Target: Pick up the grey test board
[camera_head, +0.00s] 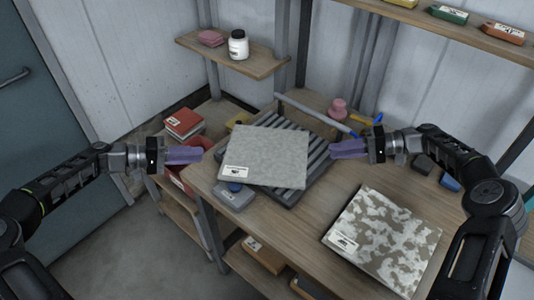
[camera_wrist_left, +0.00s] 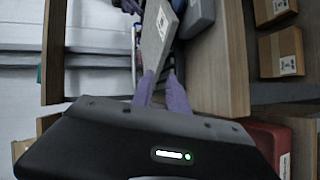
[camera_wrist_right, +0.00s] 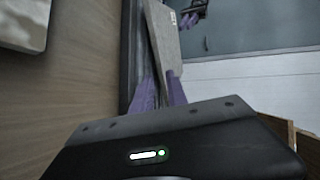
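The grey test board (camera_head: 265,155) is a speckled flat square with a white label near its front left corner. It lies over a dark slatted rack (camera_head: 318,160) on the table.
A camouflage-patterned board (camera_head: 385,238) lies at the table's front right. A grey-blue box (camera_head: 233,197) sits by the grey board's front left corner. A pink object (camera_head: 337,108) and a blue-tipped rod (camera_head: 315,114) are behind. A white jar (camera_head: 238,45) stands on the shelf.

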